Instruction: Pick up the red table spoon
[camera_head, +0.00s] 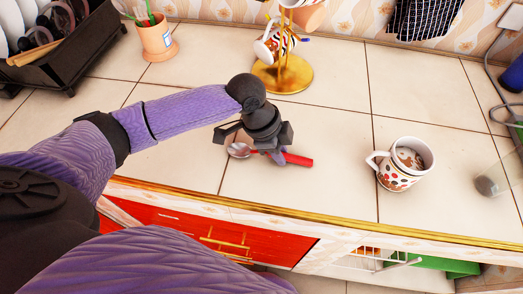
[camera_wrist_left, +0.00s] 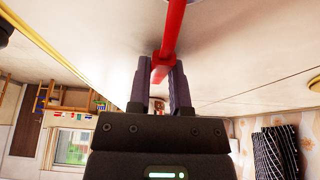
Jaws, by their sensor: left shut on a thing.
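The red table spoon (camera_head: 298,159) is at the counter's front part, its silver bowl pointing left and its red handle right. My left gripper (camera_head: 272,152) comes down over its middle and is shut on it. In the left wrist view, the red handle (camera_wrist_left: 173,30) runs between the two dark fingers of the left gripper (camera_wrist_left: 165,68). Whether the spoon still touches the counter is hard to tell. The gripper hides part of the handle. My right gripper is not in view.
A dotted mug (camera_head: 398,168) stands to the right on the tiled counter (camera_head: 330,120). A gold stand (camera_head: 283,75) with hanging cups is behind the gripper. An orange pot (camera_head: 157,40) and a dark dish rack (camera_head: 65,50) stand at the back left. A clear glass (camera_head: 492,180) is far right.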

